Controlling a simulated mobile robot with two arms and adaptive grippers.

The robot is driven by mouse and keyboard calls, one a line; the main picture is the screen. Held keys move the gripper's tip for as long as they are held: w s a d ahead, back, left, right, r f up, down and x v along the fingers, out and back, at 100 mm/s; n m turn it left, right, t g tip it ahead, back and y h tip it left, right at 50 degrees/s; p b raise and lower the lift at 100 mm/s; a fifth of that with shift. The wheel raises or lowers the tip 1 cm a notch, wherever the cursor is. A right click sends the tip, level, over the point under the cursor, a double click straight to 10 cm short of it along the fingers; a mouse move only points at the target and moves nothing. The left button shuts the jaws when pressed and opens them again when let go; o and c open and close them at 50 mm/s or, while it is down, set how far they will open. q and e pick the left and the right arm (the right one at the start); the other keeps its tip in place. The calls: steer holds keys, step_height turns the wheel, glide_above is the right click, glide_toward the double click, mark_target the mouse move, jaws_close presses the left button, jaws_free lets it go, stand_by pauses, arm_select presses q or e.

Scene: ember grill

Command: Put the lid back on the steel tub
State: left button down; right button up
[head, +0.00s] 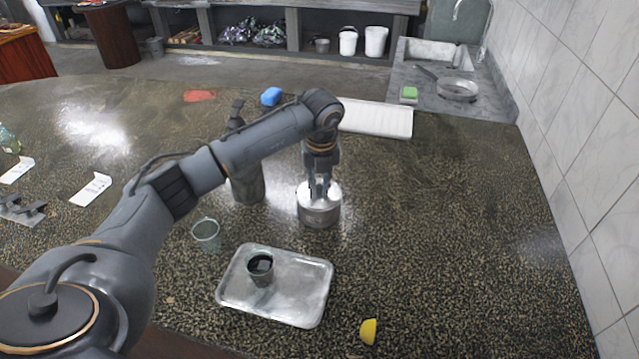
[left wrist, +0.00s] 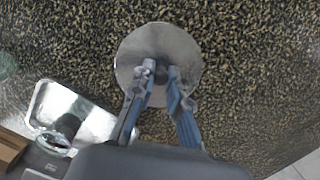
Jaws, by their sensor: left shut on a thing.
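The steel tub (head: 319,214) stands upright on the dark speckled counter, near the middle of the head view. The round metal lid (head: 333,190) is at the top of the tub, level as far as I can see; in the left wrist view the lid (left wrist: 186,48) hides the tub below it. My left gripper (head: 319,190) points straight down over it. In the left wrist view its fingers (left wrist: 160,73) are closed around the small knob at the lid's centre. I cannot tell whether the lid is fully seated on the rim. My right gripper is not in view.
A metal tray (head: 305,297) with a dark cup (head: 260,268) lies in front. A greenish glass (head: 206,234) and a grey container (head: 248,187) stand left of the tub. A white ribbed board (head: 376,118) lies behind. A lemon piece (head: 368,331) lies front right. The right counter is clear.

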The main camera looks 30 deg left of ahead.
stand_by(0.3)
arm_select(q)
steer(key=c, duration=1.2)
jaws_free()
steer(key=o, duration=0.5)
steer(key=shift+c, duration=0.2)
steer(key=shift+r, duration=0.1)
steer(key=shift+r+p, duration=2.15)
steer(key=shift+r, duration=1.2)
